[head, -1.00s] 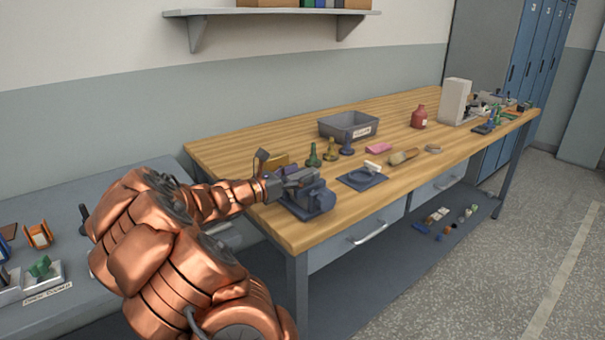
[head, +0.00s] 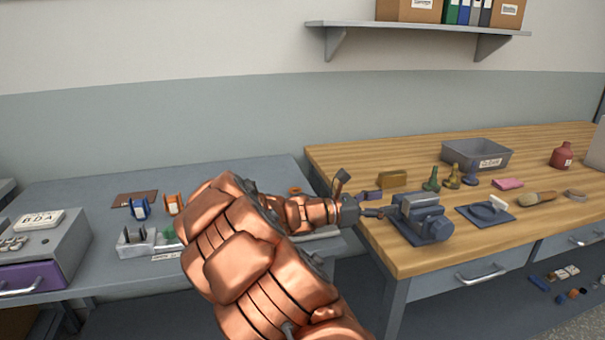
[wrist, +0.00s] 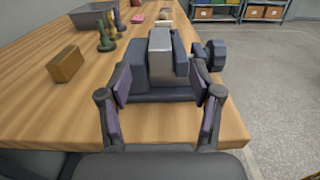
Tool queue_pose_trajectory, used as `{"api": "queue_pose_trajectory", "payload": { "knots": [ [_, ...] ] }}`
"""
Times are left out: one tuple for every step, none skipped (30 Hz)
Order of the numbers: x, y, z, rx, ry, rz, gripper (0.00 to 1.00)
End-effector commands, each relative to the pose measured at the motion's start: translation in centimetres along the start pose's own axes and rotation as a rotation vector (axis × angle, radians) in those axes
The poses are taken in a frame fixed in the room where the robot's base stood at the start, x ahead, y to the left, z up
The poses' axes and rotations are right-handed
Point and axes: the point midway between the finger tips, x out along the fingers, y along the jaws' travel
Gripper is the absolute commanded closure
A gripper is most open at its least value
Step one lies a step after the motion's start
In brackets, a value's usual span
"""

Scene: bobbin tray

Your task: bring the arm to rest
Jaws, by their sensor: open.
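My copper-coloured arm (head: 250,240) reaches from the bottom of the head view towards the near left corner of the wooden bench. My gripper (wrist: 158,82) is open in the wrist view, its two fingers spread, with nothing seen held between them. In the head view my gripper (head: 358,198) is partly hidden by my own arm. A dark blue-grey vise (head: 425,218) stands on the bench just beyond it. In the wrist view the vise (wrist: 160,55) lies straight ahead of the fingers; whether they touch it I cannot tell.
A brass-coloured block (head: 392,179), green piece (head: 432,180) and grey bin (head: 477,154) stand on the bench (head: 350,160). A brush (head: 536,199) lies right. The grey table (head: 100,200) at left holds bobbins (head: 140,208) and a purple-drawer box (head: 40,252). A shelf (head: 420,27) hangs above.

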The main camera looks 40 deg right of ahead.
Motion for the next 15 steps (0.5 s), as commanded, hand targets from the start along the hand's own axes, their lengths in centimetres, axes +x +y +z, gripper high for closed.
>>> {"api": "queue_pose_trajectory", "payload": {
  "knots": [
    [0.0, 0.0, 0.0, 0.0, 0.0, 0.0, 0.36],
    [0.0, 0.0, 0.0, 0.0, 0.0, 0.0, 0.36],
    [0.0, 0.0, 0.0, 0.0, 0.0, 0.0, 0.36],
    [0.0, 0.0, 0.0, 0.0, 0.0, 0.0, 0.36],
    [0.0, 0.0, 0.0, 0.0, 0.0, 0.0, 0.36],
    [0.0, 0.0, 0.0, 0.0, 0.0, 0.0, 0.36],
    [0.0, 0.0, 0.0, 0.0, 0.0, 0.0, 0.36],
    [0.0, 0.0, 0.0, 0.0, 0.0, 0.0, 0.36],
    [0.0, 0.0, 0.0, 0.0, 0.0, 0.0, 0.36],
    [0.0, 0.0, 0.0, 0.0, 0.0, 0.0, 0.36],
    [-0.2, -0.4, 0.4, 0.021, 0.012, -0.006, 0.36],
    [-0.5, -1.0, 0.8, 0.049, 0.028, -0.016, 0.36],
    [-0.7, -1.6, 1.1, 0.071, 0.041, -0.025, 0.36],
    [-0.9, -2.1, 1.3, 0.094, 0.056, -0.035, 0.36],
    [-1.2, -2.8, 1.6, 0.128, 0.078, -0.047, 0.36]
  ]
}}
